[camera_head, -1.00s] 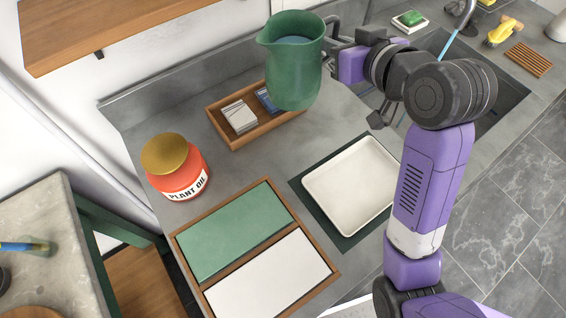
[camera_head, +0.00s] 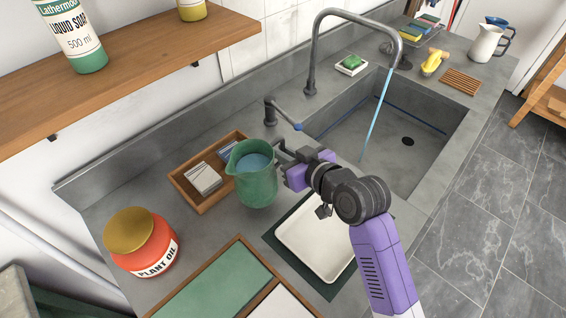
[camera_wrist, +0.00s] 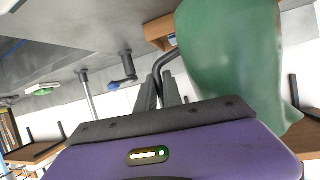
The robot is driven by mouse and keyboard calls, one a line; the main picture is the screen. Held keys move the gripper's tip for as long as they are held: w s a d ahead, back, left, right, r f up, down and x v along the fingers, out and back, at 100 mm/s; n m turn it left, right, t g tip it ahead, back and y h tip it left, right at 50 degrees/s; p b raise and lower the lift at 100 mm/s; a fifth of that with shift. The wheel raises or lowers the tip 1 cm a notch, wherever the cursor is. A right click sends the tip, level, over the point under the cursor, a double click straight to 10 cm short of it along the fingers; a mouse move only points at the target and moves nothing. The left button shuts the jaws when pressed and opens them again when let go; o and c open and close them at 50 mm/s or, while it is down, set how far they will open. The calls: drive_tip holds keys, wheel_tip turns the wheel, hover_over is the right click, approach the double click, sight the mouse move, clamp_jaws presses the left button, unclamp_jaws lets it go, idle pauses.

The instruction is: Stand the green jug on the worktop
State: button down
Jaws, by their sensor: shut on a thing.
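The green jug (camera_head: 256,182) is upright in the head view, with bluish liquid showing inside its mouth. My gripper (camera_head: 284,160) is to its right and shut on its dark handle. In the wrist view the jug (camera_wrist: 232,55) fills the upper right, and my gripper's fingers (camera_wrist: 160,92) close around the handle. The jug hides part of the wooden tray behind it. I cannot tell for sure whether its base touches the grey worktop (camera_head: 211,232) or hangs just above it.
A wooden tray (camera_head: 184,186) with small boxes is left of the jug. A red plant oil jar (camera_head: 142,248) stands front left. A white tray (camera_head: 318,250) on a dark mat is front right. The sink (camera_head: 400,135) with running water lies right. A shelf (camera_head: 130,70) overhangs the back.

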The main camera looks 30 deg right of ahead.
drive_tip(key=shift+f, duration=2)
drive_tip(key=shift+f, duration=0.1)
drive_tip(key=c, duration=1.9)
unclamp_jaws()
drive_tip(key=shift+f, duration=0.2)
drive_tip(key=o, duration=0.4)
drive_tip(key=shift+r, duration=0.1)
drive_tip(key=shift+r, duration=0.2)
drive_tip(key=b+v, duration=0.1)
drive_tip(key=v, duration=1.1)
drive_tip(key=shift+f, duration=0.2)
drive_tip(key=shift+s, duration=0.1)
